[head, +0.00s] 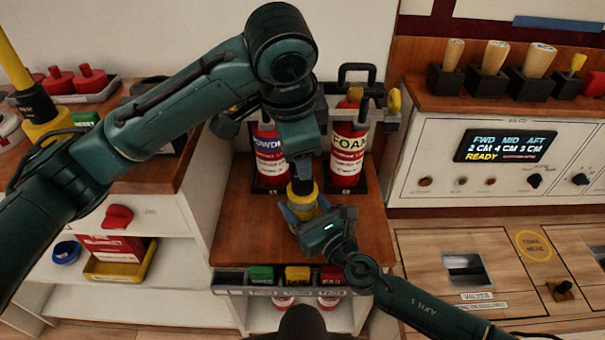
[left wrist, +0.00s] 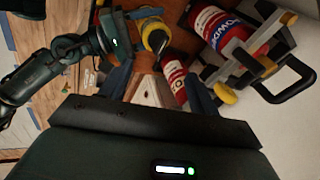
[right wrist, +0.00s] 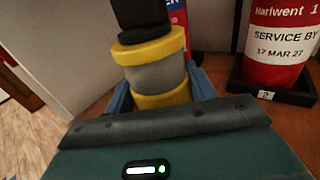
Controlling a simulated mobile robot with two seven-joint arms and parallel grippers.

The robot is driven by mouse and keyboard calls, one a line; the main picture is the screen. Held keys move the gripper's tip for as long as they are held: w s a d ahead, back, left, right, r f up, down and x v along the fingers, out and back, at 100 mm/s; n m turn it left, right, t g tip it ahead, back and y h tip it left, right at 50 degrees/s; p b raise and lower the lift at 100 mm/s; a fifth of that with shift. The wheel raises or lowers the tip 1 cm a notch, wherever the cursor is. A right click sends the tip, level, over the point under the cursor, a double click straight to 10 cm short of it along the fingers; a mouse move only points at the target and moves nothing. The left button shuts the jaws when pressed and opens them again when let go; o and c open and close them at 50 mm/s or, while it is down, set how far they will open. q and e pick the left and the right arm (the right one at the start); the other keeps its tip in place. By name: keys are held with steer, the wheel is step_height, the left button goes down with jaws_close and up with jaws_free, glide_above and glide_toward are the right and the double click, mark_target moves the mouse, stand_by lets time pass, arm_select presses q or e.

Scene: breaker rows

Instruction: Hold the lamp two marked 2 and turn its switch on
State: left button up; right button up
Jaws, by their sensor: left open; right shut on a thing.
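The lamp (head: 301,207) is a yellow and grey cylinder with a black top. My right gripper (head: 306,210) is shut around its lower part, with a blue finger on each side. In the right wrist view the lamp (right wrist: 157,75) stands upright between the fingers. No mark 2 or switch can be made out on it. My left arm reaches over from the left, its hand above the lamp in the head view, fingers not clear there. In the left wrist view my left gripper (left wrist: 160,90) is open and empty, with the lamp (left wrist: 155,36) beyond its fingertips.
Two red extinguishers, POWDER (head: 268,160) and FOAM (head: 347,155), stand close behind the lamp. Another yellow-and-black lamp-like object (head: 42,118) is at left. A labelled strip (head: 290,291) edges the wooden top. A control panel (head: 500,165) stands at right.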

mark_target(303, 183)
arm_select(q)
steer(key=w+f+n, duration=0.1)
steer(key=f+n, duration=0.2)
steer(key=n, duration=0.2)
steer(key=w+f+n, duration=0.1)
steer(key=f+n, duration=0.3)
steer(key=n, duration=0.1)
steer(key=w+f+n, duration=0.2)
steer(key=f+n, duration=0.1)
steer(key=n, duration=0.2)
steer(key=shift+d+f+y, duration=0.2)
steer(key=shift+d+y, duration=0.2)
steer(key=c, duration=1)
